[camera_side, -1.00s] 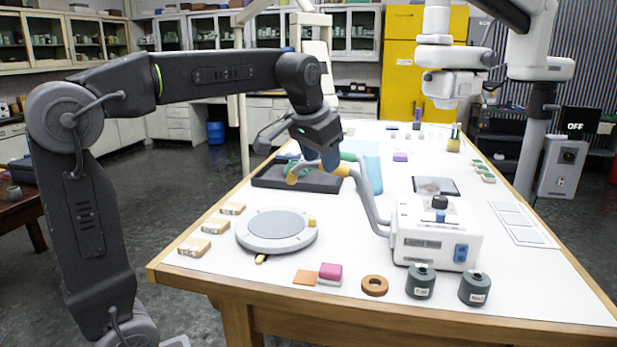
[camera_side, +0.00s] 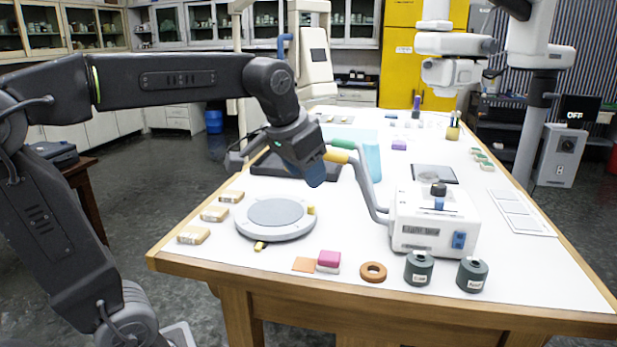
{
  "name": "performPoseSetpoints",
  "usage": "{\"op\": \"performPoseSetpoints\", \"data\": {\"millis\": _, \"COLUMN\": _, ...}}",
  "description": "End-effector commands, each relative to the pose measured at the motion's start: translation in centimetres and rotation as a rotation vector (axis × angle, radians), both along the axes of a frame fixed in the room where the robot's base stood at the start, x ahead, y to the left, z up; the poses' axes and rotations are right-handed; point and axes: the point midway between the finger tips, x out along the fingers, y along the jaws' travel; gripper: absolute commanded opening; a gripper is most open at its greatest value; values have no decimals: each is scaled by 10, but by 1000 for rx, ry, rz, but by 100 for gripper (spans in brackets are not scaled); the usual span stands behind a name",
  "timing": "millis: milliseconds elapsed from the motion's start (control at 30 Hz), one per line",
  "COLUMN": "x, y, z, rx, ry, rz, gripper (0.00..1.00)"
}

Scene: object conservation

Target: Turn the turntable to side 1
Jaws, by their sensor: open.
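The turntable (camera_side: 274,212) is a round light-grey disc with a darker grey top, lying flat on the white table near its left side. A small yellow knob (camera_side: 311,210) sits on its right rim. A yellow pointer (camera_side: 260,245) lies at its front edge. My gripper (camera_side: 312,176) is open and hangs above and behind the turntable's right side, pointing down and apart from it. Its fingers are dark and partly overlap, so the gap between them is hard to see. No side number is readable on the turntable.
Several labelled wooden blocks (camera_side: 193,234) stand left of the turntable. A pink block (camera_side: 328,261), a brown ring (camera_side: 373,271) and dark weights (camera_side: 419,267) lie in front. A white light box (camera_side: 432,225) with a bent arm stands to the right. A black tray (camera_side: 262,164) lies behind.

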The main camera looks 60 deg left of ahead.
Motion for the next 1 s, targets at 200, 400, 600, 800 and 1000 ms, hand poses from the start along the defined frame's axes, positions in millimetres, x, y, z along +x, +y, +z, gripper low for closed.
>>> {"op": "performPoseSetpoints", "data": {"millis": 200, "x": -51, "y": -29, "z": -29, "rx": -30, "ry": -27, "rz": -46, "gripper": 48}}
{"op": "performPoseSetpoints", "data": {"millis": 400, "x": -86, "y": -46, "z": -57, "rx": -56, "ry": -45, "rz": -74, "gripper": 48}}
{"op": "performPoseSetpoints", "data": {"millis": 600, "x": -111, "y": -57, "z": -80, "rx": -74, "ry": -57, "rz": -94, "gripper": 48}}
{"op": "performPoseSetpoints", "data": {"millis": 800, "x": -126, "y": -63, "z": -96, "rx": -84, "ry": -65, "rz": -113, "gripper": 48}}
{"op": "performPoseSetpoints", "data": {"millis": 1000, "x": -102, "y": -55, "z": -73, "rx": -12, "ry": -49, "rz": -189, "gripper": 48}}
